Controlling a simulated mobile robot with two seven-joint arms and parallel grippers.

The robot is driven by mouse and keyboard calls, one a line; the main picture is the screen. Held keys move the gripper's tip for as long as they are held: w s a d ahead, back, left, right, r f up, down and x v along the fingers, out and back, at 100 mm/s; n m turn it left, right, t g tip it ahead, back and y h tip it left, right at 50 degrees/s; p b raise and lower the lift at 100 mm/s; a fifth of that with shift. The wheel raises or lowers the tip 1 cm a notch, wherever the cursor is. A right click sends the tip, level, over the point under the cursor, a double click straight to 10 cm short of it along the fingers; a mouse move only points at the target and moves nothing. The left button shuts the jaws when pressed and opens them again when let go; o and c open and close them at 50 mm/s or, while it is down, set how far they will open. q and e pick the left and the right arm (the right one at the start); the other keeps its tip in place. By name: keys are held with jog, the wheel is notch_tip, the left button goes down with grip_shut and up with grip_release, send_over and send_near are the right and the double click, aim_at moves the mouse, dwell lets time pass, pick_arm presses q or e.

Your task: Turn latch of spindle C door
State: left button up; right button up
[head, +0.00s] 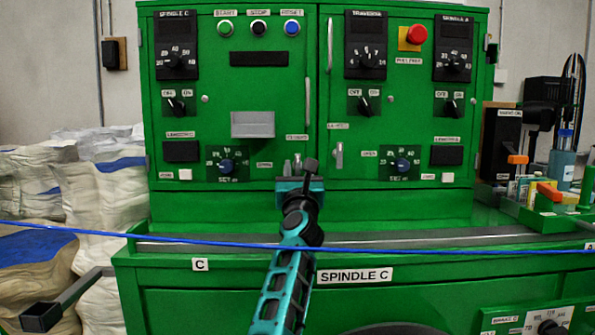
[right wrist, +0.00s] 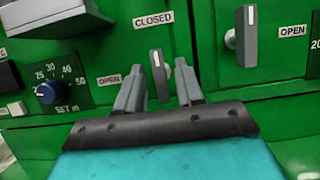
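The spindle C door latch (right wrist: 158,78) is a small grey handle with a white mark. It stands upright, pointing toward the CLOSED label (right wrist: 153,20); an OPEN label (right wrist: 110,80) is to its left. My right gripper (right wrist: 159,66) is open, with one finger on each side of the latch. I cannot tell whether either finger touches it. In the head view, my right gripper (head: 299,168) reaches up to the green cabinet (head: 230,205) and partly hides the latch (head: 297,160). My left gripper is not in view.
A second grey latch (head: 338,156) is just right, on the neighbouring door. A blue cable (head: 170,237) runs across the front, near my right arm. A set dial (head: 227,166) and a grey box handle (head: 253,124) are left of the latch.

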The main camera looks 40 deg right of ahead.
grip_shut()
